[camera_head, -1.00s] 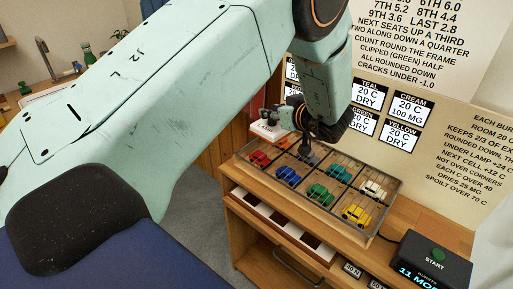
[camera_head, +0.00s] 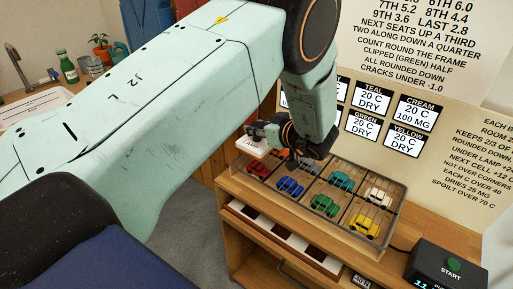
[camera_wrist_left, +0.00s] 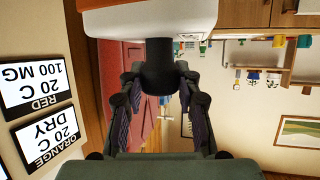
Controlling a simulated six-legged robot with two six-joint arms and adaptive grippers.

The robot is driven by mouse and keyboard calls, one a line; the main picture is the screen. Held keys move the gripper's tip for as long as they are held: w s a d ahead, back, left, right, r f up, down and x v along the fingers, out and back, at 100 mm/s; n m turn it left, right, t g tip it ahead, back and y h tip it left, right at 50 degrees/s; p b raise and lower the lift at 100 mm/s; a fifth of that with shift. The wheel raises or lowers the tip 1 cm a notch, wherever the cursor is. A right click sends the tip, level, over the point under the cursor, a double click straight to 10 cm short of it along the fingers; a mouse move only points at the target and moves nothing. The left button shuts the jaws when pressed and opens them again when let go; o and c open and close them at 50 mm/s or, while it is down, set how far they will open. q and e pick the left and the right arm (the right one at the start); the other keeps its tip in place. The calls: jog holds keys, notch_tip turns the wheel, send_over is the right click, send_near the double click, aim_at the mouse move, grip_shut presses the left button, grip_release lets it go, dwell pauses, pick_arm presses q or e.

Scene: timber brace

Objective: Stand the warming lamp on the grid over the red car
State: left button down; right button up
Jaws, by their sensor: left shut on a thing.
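The red car (camera_head: 257,168) sits in the far left cell under the wire grid (camera_head: 375,246). My left gripper (camera_head: 263,130) is shut on the warming lamp (camera_head: 250,146), a white block with an orange underside or trim. In head view, the lamp hangs just above and behind the red car, partly hidden by the fingers. In the left wrist view, my left gripper's fingers (camera_wrist_left: 160,78) close around the lamp's dark neck, with the lamp's white body (camera_wrist_left: 150,20) beyond. I cannot tell whether the lamp touches the grid. My right gripper is out of view.
Blue (camera_head: 290,186), green (camera_head: 325,205), teal (camera_head: 341,181), cream (camera_head: 378,197) and yellow (camera_head: 364,227) cars fill other cells. A START box (camera_head: 445,266) stands at the right. Label cards (camera_head: 401,137) are on the wall behind.

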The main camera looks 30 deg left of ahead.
aim_at(260, 144)
pick_arm(q)
jog(key=shift+w+d+f, duration=0.1)
jog(key=shift+d+f, duration=0.1)
jog(key=shift+f, duration=0.35)
jog(key=shift+w+d+f, duration=0.1)
jog(key=shift+d+f, duration=0.05)
jog(key=shift+f, duration=0.4)
jog(key=shift+s+a+f+b, duration=0.1)
jog(key=shift+f+b, duration=0.05)
jog(key=shift+f, duration=0.65)
jog(key=shift+a+f+b, duration=0.1)
jog(key=shift+f+b, duration=0.05)
jog(key=shift+f, duration=0.6)
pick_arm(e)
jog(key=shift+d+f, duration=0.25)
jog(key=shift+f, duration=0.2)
pick_arm(q)
jog(key=shift+d, duration=0.1)
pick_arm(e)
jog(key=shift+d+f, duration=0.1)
pick_arm(q)
jog(key=c, duration=1.4)
grip_release()
jog(key=shift+f, duration=0.15)
jog(key=o, duration=0.5)
jog(key=shift+c, duration=0.2)
